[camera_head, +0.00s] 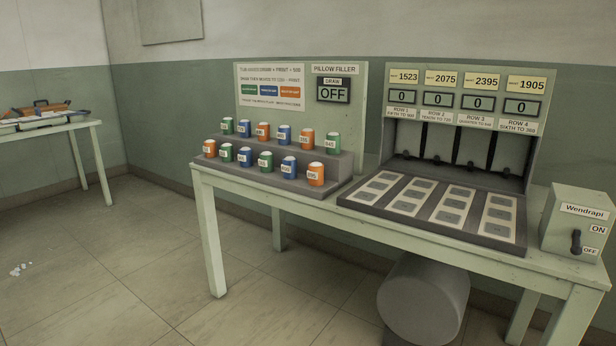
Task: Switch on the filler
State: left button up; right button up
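The pillow filler (455,145) is a machine with several rows, standing on the pale green table (260,186). Its counters all read 0. A sign labelled "PILLOW FILLER" stands to its left, with a draw display (333,91) that reads OFF. At the right end of the table is a grey-green switch box (566,203) labelled "Wendrapi", with ON and OFF labels. Its dark lever (576,241) points down, near the OFF label. Neither of my grippers is in view.
Several numbered cans (265,161) in green, blue and orange stand on a grey stepped stand at the table's left. A grey cylinder (423,300) lies under the table. Another table (90,130) with tools is at far left. The floor between is mostly clear.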

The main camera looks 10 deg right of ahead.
aim_at(576, 249)
jog(key=z, duration=1.75)
